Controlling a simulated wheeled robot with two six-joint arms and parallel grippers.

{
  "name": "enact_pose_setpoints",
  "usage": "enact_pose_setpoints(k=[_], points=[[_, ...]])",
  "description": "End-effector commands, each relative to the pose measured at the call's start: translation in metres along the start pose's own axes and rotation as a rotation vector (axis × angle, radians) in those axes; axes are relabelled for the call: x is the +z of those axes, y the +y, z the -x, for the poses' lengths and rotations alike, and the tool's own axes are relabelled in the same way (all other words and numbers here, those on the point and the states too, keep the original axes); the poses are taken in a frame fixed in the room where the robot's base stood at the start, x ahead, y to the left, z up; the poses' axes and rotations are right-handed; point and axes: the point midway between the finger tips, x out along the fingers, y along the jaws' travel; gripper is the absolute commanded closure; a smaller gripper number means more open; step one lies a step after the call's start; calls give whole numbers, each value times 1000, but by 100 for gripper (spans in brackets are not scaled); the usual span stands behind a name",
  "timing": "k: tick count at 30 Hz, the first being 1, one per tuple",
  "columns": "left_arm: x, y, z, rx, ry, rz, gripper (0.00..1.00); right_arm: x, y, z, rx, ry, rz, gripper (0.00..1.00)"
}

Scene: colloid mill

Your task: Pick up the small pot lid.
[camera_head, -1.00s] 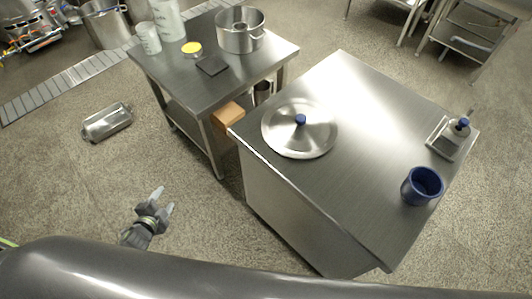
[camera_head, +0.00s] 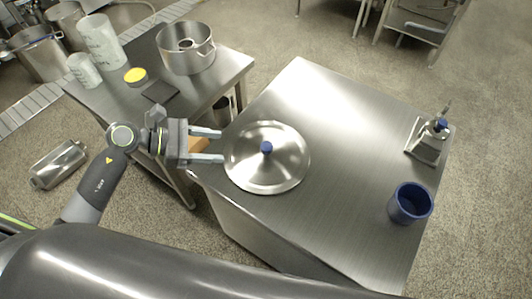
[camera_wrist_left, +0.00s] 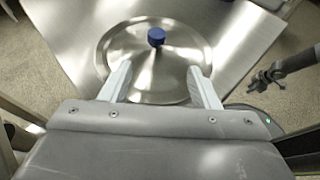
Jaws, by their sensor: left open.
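The pot lid (camera_head: 283,168) is a round steel disc with a blue knob (camera_head: 266,147) at its centre. It lies flat near the left edge of the steel cabinet top. My left gripper (camera_head: 222,146) is open and empty, its fingers reaching to the lid's left rim with the knob beyond them. In the left wrist view the lid (camera_wrist_left: 150,75) lies ahead, partly hidden by the two spread fingers (camera_wrist_left: 160,82), and its knob (camera_wrist_left: 157,37) shows beyond the gap between them. My right gripper does not show in the head view; a dark gripper (camera_wrist_left: 265,78) appears at the right of the wrist view.
On the steel cabinet (camera_head: 325,110) stand a blue cup (camera_head: 410,204) and a soap dispenser on a tray (camera_head: 426,142). A lower table (camera_head: 222,72) at left holds a steel pot (camera_head: 187,55), white beakers (camera_head: 101,40) and a yellow-topped tin (camera_head: 135,76). The cabinet's middle is clear.

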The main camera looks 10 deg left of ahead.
Motion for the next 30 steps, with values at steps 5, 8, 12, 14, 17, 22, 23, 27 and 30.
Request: enact_pose_setpoints(k=[5, 8, 12, 14, 17, 22, 23, 27, 30], points=[[3, 0, -26, 0, -6, 5, 44, -9, 0, 5, 0, 12, 2, 76], [3, 1, -40, 1, -7, 5, 44, -11, 0, 8, -1, 15, 2, 76], [3, 1, -62, 1, -6, 6, 44, -11, 1, 11, -1, 14, 2, 76], [3, 0, -70, 0, -6, 7, 44, -11, 1, 13, -1, 14, 2, 76], [2, 1, -83, 1, -5, 6, 44, -11, 1, 14, -1, 13, 2, 76], [1, 1, -94, 1, -2, 5, 44, -11, 1, 16, -1, 12, 2, 76], [1, 1, -95, 1, -2, 4, 44, -11, 1, 16, -1, 12, 2, 76], [4, 3, -108, 0, -5, 7, 44, -11, 1, 21, -1, 11, 2, 76], [7, 6, -123, 0, -6, 7, 44, -11, 1, 27, -2, 10, 1, 76]])
